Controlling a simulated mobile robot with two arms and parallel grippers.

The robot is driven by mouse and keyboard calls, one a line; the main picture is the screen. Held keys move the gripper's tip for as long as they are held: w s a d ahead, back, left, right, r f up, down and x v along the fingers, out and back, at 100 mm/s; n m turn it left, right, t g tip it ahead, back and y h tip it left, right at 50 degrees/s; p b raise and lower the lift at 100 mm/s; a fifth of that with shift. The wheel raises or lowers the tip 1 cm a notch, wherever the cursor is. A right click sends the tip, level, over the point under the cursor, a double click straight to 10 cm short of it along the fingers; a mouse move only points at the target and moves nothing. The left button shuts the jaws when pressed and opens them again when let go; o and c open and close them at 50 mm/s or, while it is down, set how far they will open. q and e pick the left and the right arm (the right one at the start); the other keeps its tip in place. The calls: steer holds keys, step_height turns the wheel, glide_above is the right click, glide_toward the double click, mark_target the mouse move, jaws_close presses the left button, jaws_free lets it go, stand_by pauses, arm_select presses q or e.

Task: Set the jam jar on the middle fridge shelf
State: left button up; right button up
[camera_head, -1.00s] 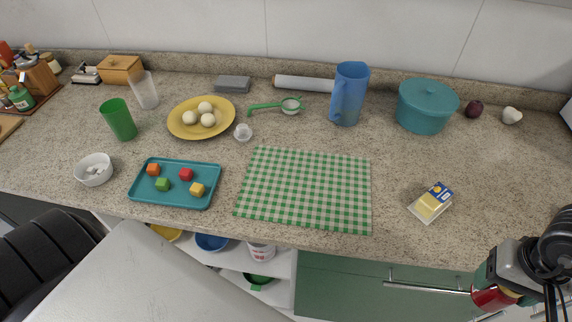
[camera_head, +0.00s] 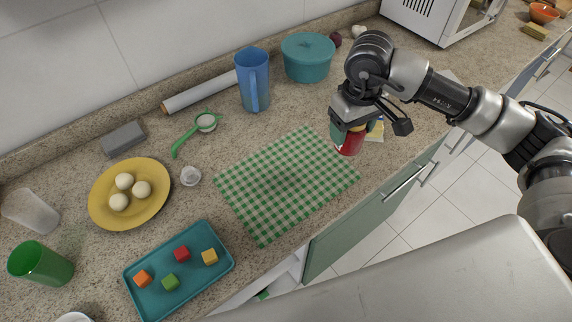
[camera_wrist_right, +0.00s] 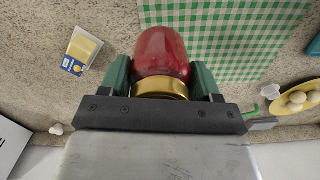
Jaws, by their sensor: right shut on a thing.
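The jam jar is dark red with a gold lid. In the head view the jam jar (camera_head: 351,142) hangs under my right gripper (camera_head: 350,128), near the counter's front edge and right of the checked cloth. In the right wrist view the jam jar (camera_wrist_right: 162,58) sits between the two green finger pads of my right gripper (camera_wrist_right: 162,80), which is shut on it. The jar looks held above the counter, though the exact gap cannot be told. My left gripper is not in view. No fridge or fridge shelf shows.
A green checked cloth (camera_head: 285,185) lies on the counter. A butter pack (camera_wrist_right: 84,47) lies beside the jar. A blue pitcher (camera_head: 253,80), a teal pot (camera_head: 307,57), a yellow plate (camera_head: 105,205) and a teal tray (camera_head: 190,291) with cubes stand around. A microwave (camera_head: 440,15) is at the back right.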

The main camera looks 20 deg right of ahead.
steer(key=a+f+p, duration=0.1)
steer(key=a+f, duration=0.2)
steer(key=a+f+p, duration=0.2)
steer(key=a+f, duration=0.1)
steer(key=a+f+p, duration=0.1)
steer(key=a+f, duration=0.2)
steer(key=shift+w+p, duration=0.3)
steer(key=shift+f, duration=0.15)
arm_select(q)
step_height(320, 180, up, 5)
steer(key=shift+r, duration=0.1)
arm_select(e)
steer(key=shift+f, duration=0.1)
steer(key=shift+f+b, duration=0.15)
steer(key=shift+b, duration=0.2)
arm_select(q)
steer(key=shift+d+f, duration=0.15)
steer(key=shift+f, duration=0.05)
arm_select(e)
steer(key=o, duration=1.1)
